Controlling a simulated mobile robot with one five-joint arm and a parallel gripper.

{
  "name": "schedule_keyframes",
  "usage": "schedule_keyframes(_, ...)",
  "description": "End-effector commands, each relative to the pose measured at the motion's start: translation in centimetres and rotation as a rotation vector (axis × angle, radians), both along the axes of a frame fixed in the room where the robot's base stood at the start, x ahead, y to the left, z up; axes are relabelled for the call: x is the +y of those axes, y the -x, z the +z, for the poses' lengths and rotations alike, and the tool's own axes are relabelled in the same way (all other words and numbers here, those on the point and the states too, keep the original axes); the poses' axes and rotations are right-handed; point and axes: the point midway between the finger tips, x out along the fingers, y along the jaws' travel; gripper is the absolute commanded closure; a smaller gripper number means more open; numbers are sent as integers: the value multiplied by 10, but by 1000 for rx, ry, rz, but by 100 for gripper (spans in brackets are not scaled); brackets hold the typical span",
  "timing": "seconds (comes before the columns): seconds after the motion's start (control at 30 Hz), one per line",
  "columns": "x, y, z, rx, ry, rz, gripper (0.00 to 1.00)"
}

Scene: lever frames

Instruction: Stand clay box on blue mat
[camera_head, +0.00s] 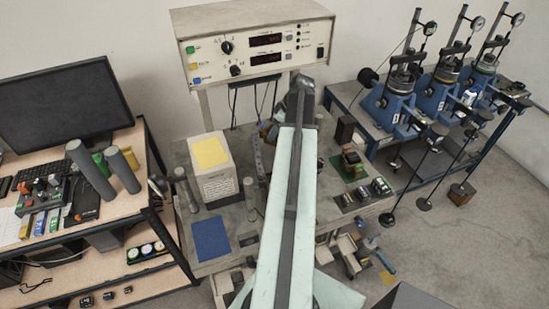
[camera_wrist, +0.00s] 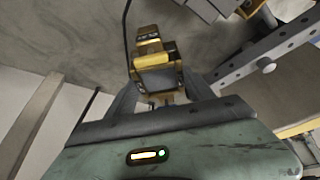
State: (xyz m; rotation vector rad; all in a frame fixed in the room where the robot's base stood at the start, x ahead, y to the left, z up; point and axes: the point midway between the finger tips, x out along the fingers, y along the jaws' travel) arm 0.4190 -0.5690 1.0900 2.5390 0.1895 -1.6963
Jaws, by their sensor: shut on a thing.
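The blue mat (camera_head: 211,239) lies flat on the near left part of the grey bench, with nothing on it. My gripper (camera_wrist: 158,88) has its two dark fingers on either side of a yellow-and-dark blocky object (camera_wrist: 155,62) in the wrist view.
A white box (camera_head: 218,185) with a yellow top stands just behind the mat. Grey cylinders (camera_head: 250,195) stand close by on its right. An instrument panel (camera_head: 255,45) rises at the back. A desk (camera_head: 140,205) is at left, a bench with blue machines (camera_head: 395,105) at right.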

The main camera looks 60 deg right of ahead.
Motion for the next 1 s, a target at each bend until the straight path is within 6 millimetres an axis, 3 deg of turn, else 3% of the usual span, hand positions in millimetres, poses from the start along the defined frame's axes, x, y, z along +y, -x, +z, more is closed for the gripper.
schedule_keyframes(0.03, 0, 0, -18, -1, 0, 0, 100)
schedule_keyframes(0.2, 0, 0, -50, -1, 0, 0, 100)
schedule_keyframes(0.43, 0, 0, -52, -1, 0, 0, 100)
schedule_keyframes(0.7, 0, 0, -90, -1, 0, 0, 100)
schedule_keyframes(1.0, 0, 0, -87, -1, 0, 0, 100)
